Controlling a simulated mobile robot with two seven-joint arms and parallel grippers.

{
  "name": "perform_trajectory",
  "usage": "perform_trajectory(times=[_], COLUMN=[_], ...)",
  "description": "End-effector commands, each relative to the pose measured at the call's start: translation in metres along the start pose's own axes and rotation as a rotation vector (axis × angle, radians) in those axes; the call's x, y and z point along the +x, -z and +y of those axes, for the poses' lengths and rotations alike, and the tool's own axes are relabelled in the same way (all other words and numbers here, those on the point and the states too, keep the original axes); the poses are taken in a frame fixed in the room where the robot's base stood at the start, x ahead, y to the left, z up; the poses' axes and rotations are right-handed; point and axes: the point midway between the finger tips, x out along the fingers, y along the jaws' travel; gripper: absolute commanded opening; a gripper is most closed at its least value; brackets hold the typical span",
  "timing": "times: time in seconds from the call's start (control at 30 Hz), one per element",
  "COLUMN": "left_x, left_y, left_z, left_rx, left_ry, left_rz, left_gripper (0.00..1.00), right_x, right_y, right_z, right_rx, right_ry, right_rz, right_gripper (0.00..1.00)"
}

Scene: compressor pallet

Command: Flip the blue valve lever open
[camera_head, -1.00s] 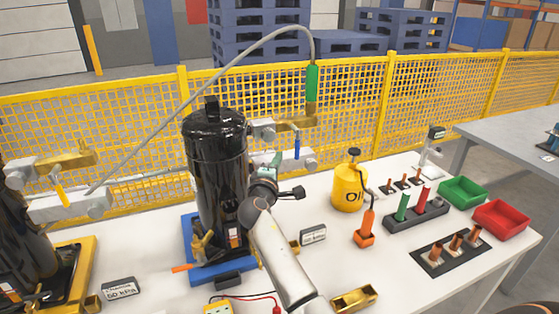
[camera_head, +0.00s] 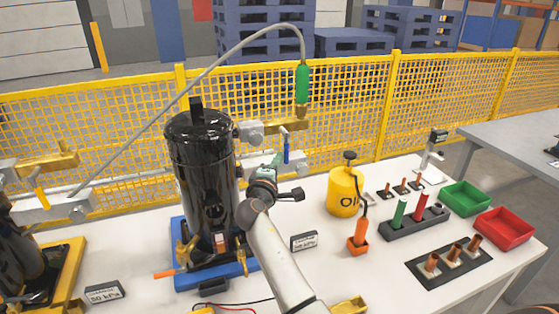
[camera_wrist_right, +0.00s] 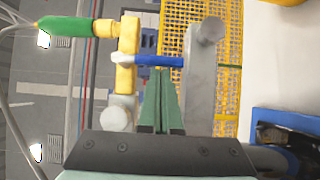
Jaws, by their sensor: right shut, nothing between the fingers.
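The blue valve lever (camera_head: 286,149) hangs down from a brass valve (camera_head: 293,127) behind and right of the black compressor (camera_head: 205,170). In the right wrist view the lever (camera_wrist_right: 160,61) runs sideways from the brass valve body (camera_wrist_right: 126,70) toward a grey bar (camera_wrist_right: 202,80). My right gripper (camera_head: 277,162) is shut and empty, its green fingers close to the lever's lower end. In the wrist view the fingertips (camera_wrist_right: 160,72) are right at the lever; I cannot tell whether they touch it. My left gripper is not in view.
A green-handled coupling (camera_head: 302,80) with a grey hose rises above the valve. A yellow oil can (camera_head: 344,192) and an orange-handled tool (camera_head: 358,233) stand to the right. Yellow mesh fencing (camera_head: 345,110) runs behind the white table.

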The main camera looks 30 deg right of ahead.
Motion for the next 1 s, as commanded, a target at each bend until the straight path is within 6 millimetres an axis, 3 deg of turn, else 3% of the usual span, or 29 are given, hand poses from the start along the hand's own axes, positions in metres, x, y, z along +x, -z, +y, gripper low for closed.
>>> perform_trajectory(times=[1.0], left_x=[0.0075], left_y=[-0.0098], left_z=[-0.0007], left_rx=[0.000], left_ry=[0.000], left_rz=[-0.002], left_gripper=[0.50], right_x=[0.0026], right_y=[-0.0042], right_z=[-0.0038], right_rx=[-0.076], right_ry=[-0.051], right_rz=[-0.001], right_gripper=[0.00])
